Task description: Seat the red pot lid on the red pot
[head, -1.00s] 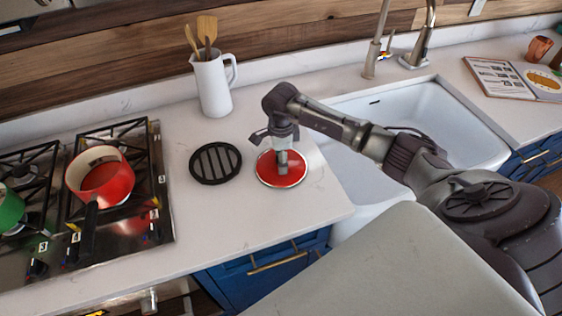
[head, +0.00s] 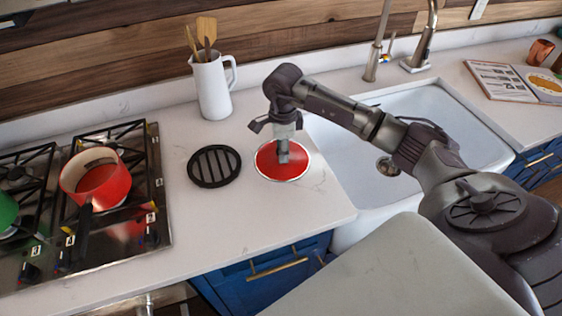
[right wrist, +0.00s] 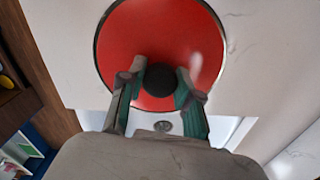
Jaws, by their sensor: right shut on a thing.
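The red pot lid (head: 270,166) is a red disc with a pale metal rim, at or just above the white counter between the black trivet and the sink. My right gripper (head: 284,158) is over its middle, fingers pointing down. In the right wrist view the lid (right wrist: 160,40) fills the upper middle, and the right gripper (right wrist: 158,82) is shut on its dark round knob (right wrist: 160,79). The red pot (head: 104,188) stands on the stove at the left, open on top, its dark handle pointing toward the front. My left gripper is not in view.
A round black trivet (head: 214,166) lies left of the lid. A white pitcher (head: 213,92) with wooden utensils stands behind it. A green pot (head: 8,212) is at the far left of the stove (head: 140,225). The sink (head: 440,120) is at the right. The front counter is clear.

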